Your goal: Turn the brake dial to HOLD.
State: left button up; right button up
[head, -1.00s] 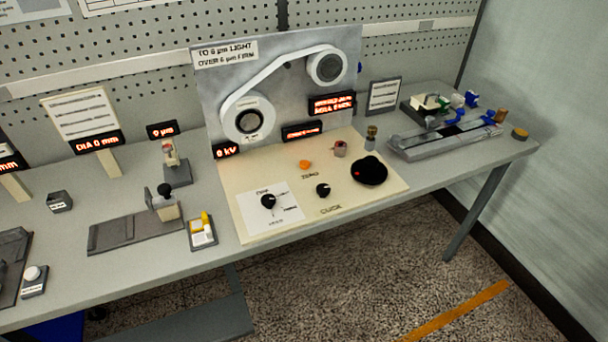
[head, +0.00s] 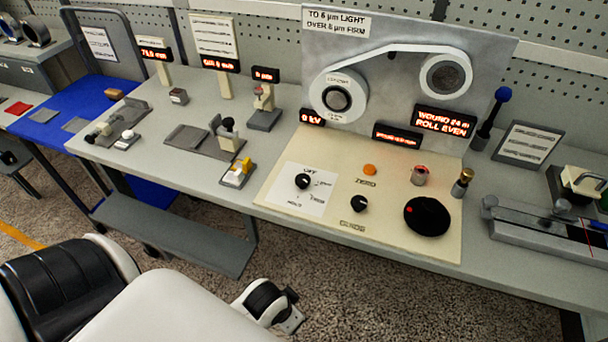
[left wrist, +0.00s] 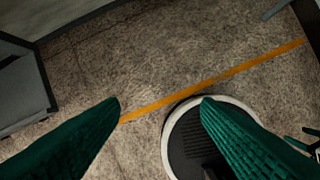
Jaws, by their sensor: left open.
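The dial that looks like the brake dial is a black knob (head: 303,181) on a white card (head: 318,205) at the left of the cream panel (head: 285,222) in the head view. Small labels stand around it; they are too blurred to read surely, and its pointer direction is unclear. My left gripper (left wrist: 161,102) shows in the left wrist view with two green fingers apart and nothing between them, above the speckled floor. It is away from the panel.
The panel also holds a second black knob (head: 359,203), an orange button (head: 370,170) and a large black disc (head: 427,216). A board with a belt on two rollers (head: 337,97) stands behind. A blue-topped lever (head: 490,118) stands right. Floor before the bench is open.

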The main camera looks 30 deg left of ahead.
pick_arm(q)
jog(key=w+d+r+m+t, duration=0.1)
jog(key=w+r+m+t, duration=0.1)
jog(key=w+r+t, duration=0.8)
jog(key=w+d+r+m+t, duration=0.15)
jog(key=w+r+t, duration=0.25)
jog(key=w+r, duration=1.1)
jog(key=s+d+r+m+g+h, duration=0.3)
jog(key=d+r+m+g+h, duration=0.3)
jog(key=d+r+m+h, duration=1.05)
jog(key=m+g+y, duration=0.8)
jog(key=g+y, duration=0.3)
jog(key=y, duration=0.6)
send_near(302, 178)
notch_tip(302, 178, down, 9)
jog(key=p, duration=0.2)
jog(key=shift+w+r+p, duration=0.1)
jog(key=shift+r+p, duration=0.1)
jog(key=shift+p, duration=0.15)
pick_arm(e)
notch_tip(302, 178, up, 2)
jog(key=shift+w+r, duration=0.15)
jog(key=shift+r, duration=0.1)
